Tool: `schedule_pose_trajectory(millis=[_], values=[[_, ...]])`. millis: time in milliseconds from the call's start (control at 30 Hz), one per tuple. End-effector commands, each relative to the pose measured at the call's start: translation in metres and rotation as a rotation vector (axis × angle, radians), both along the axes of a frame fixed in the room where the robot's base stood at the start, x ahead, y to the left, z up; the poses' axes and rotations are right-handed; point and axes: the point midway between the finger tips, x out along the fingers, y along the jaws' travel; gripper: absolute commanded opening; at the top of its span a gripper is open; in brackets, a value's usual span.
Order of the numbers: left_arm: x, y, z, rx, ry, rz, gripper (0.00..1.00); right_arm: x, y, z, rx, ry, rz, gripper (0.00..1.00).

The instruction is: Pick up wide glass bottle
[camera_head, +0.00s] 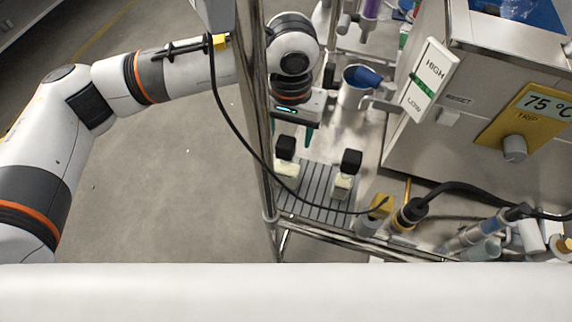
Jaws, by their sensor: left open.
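Two small pale bottles with black caps stand on a grey ribbed mat (318,185): a left bottle (287,171) and a right bottle (343,185). I cannot tell from this view which one is the wide glass bottle. My left gripper (291,131) points down with its teal fingertips apart, empty. It appears just beyond and above the left bottle's cap in the picture; its exact height over the bottle is hard to judge. The right bottle stands to the right of the gripper. My right gripper does not show.
A metal post (257,130) stands left of the mat. A large steel bath (480,100) with a 75 °C display fills the right. A black cable (232,125) hangs across the front.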

Motion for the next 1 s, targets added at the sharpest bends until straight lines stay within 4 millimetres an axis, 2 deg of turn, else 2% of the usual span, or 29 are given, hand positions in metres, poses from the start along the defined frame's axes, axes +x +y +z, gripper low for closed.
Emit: schedule_pose_trajectory(millis=[233, 367, 500, 767, 800, 867, 1000], values=[[-0.004, 0.004, -0.018, 0.000, 0.005, 0.002, 0.58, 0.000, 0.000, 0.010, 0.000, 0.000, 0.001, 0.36], [-0.011, 0.009, -0.037, -0.002, 0.007, 0.002, 0.58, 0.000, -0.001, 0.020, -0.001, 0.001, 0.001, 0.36], [-0.010, 0.008, -0.055, -0.003, 0.004, 0.002, 0.58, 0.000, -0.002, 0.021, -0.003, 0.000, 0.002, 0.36], [-0.009, 0.008, -0.060, -0.003, 0.001, 0.001, 0.58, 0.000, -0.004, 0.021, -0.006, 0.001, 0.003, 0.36], [-0.009, 0.008, -0.060, -0.003, 0.001, 0.002, 0.57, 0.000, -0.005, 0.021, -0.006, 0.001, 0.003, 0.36], [-0.009, 0.008, -0.060, -0.003, 0.001, 0.002, 0.47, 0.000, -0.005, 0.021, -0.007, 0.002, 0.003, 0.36], [-0.009, 0.007, -0.060, -0.003, 0.001, 0.002, 0.24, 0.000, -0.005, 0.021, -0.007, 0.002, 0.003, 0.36]])
